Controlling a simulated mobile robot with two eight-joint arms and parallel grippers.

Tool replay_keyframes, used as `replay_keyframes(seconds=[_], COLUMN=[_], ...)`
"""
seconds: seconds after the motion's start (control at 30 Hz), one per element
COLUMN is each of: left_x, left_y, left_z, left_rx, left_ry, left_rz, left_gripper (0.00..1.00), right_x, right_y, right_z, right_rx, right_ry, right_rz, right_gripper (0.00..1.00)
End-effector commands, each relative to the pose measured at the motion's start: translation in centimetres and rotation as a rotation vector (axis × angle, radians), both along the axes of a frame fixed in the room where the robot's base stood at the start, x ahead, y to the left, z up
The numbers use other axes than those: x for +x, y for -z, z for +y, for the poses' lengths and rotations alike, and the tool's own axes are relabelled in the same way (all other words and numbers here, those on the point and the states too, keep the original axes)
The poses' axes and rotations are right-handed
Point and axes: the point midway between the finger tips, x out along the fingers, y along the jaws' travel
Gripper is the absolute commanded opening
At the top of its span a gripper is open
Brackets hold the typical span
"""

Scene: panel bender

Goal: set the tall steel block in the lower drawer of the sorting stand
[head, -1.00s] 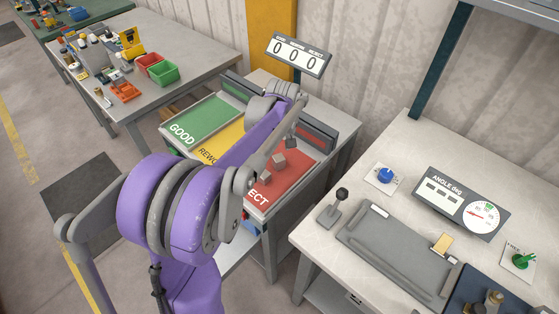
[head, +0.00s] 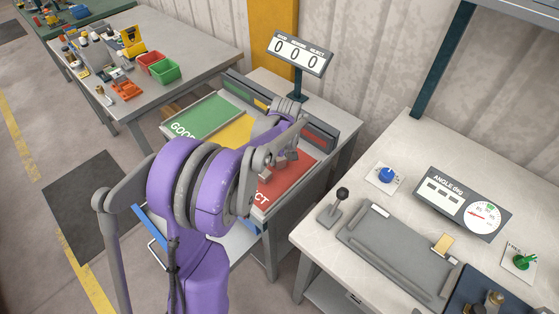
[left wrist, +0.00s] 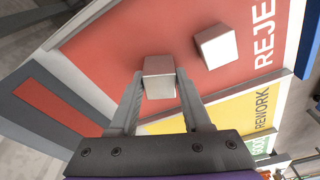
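The sorting stand has a green GOOD, a yellow REWORK and a red REJECT tray (head: 290,187). In the left wrist view, one steel block (left wrist: 159,78) is between the fingertips of my left gripper (left wrist: 160,84), over the red tray (left wrist: 105,45). A second steel block (left wrist: 215,46) lies apart on the red. The fingers flank the first block; I see no clear grip on it. I cannot tell which block is taller. What looks like a pulled-out blue-edged drawer (head: 157,253) shows low on the stand, mostly behind my arm. My right gripper is out of view.
A counter sign (head: 299,53) reading 0 0 0 stands behind the trays. At right, a bench carries a black-knobbed lever (head: 342,194), a grey plate and an angle display (head: 464,203). A table with red and green bins (head: 164,70) is at back left.

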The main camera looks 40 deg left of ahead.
Motion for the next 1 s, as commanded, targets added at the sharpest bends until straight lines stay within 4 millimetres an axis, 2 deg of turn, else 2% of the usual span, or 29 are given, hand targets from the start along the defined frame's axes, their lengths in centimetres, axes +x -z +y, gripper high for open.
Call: replay_keyframes(seconds=[0.03,0.23,0.27,0.77,0.87,1.0], left_x=[0.0,0.0,0.0,0.0,0.0,0.0], left_y=[0.0,0.0,0.0,-0.3,-1.4,-4.1], left_z=[0.0,0.0,0.0,0.0,0.0,0.0], left_rx=[0.0,0.0,0.0,0.0,0.0,0.0], left_ry=[0.0,0.0,0.0,0.0,0.0,0.0], left_rz=[0.0,0.0,0.0,0.0,0.0,0.0], left_gripper=[0.37,0.01,0.0,0.0,0.0,0.0], right_x=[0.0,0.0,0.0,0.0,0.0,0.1], right_y=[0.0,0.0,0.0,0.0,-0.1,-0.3], right_z=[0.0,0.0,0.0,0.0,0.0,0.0], right_rx=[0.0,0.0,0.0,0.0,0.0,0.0], right_ry=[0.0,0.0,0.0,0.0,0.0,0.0], right_rz=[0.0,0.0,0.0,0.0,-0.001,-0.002], right_gripper=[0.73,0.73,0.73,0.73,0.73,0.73])
